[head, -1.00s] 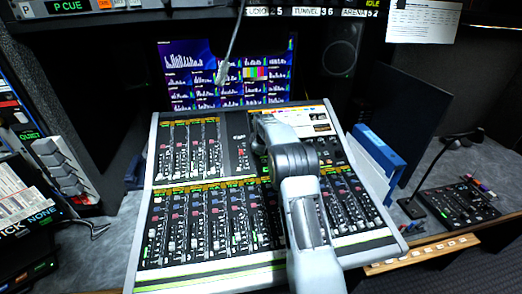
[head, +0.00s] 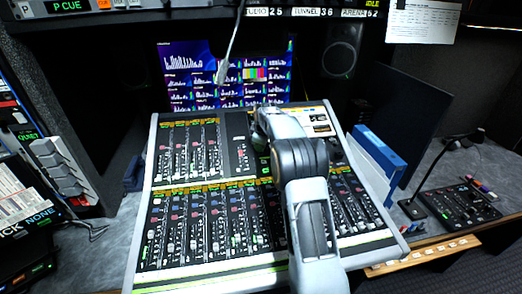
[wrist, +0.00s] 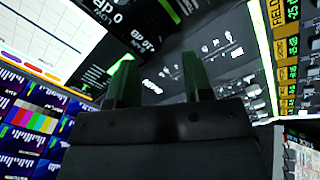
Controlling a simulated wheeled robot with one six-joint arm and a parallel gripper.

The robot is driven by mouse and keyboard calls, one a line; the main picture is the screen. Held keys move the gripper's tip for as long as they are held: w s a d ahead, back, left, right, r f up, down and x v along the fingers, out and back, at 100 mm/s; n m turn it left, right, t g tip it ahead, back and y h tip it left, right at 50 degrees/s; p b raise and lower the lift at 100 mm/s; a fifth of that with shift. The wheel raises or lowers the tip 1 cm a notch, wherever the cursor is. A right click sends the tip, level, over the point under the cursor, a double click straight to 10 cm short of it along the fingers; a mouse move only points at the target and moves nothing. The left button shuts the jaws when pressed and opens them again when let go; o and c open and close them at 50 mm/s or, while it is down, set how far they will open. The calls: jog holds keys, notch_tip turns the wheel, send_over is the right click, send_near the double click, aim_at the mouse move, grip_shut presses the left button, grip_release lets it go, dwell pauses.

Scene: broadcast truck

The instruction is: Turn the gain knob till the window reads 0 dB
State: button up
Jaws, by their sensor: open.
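The mixing console (head: 165,262) fills the middle of the head view, with rows of faders and knobs under lit strips. I cannot make out the gain knob; it may be hidden behind my arm or too small. In the wrist view, my gripper (wrist: 158,75) shows two dark green fingers, apart, with nothing between them. They point at a grey panel face (wrist: 215,50) with small white markings. At the right, amber and green readouts (wrist: 290,45) show, one seemingly near -25. In the head view my fingers are hidden behind my wrist.
A multiview screen (head: 190,75) stands behind the console, with a dark speaker (head: 340,60) beside it. A blue binder (head: 380,150) and a small black panel with a gooseneck microphone (head: 460,205) are on the right. Stacked cases (head: 25,205) stand left.

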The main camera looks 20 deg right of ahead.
jog(key=v, duration=0.8)
jog(key=shift+f, duration=0.1)
jog(key=s+a+f+m+g, duration=0.1)
jog(key=s+a+f+m, duration=0.1)
jog(key=s+f+m, duration=0.3)
jog(key=s+a+m, duration=0.1)
jog(key=s+a, duration=0.2)
jog(key=s, duration=0.7)
jog(key=s+a+r+m, duration=0.1)
jog(key=s+a, duration=0.3)
jog(key=s, duration=0.5)
jog(key=s+a+m+y, duration=0.1)
jog(key=s+a, duration=0.3)
jog(key=s, duration=0.6)
jog(key=shift+s+r+m, duration=0.35)
jog(key=shift+m, duration=0.35)
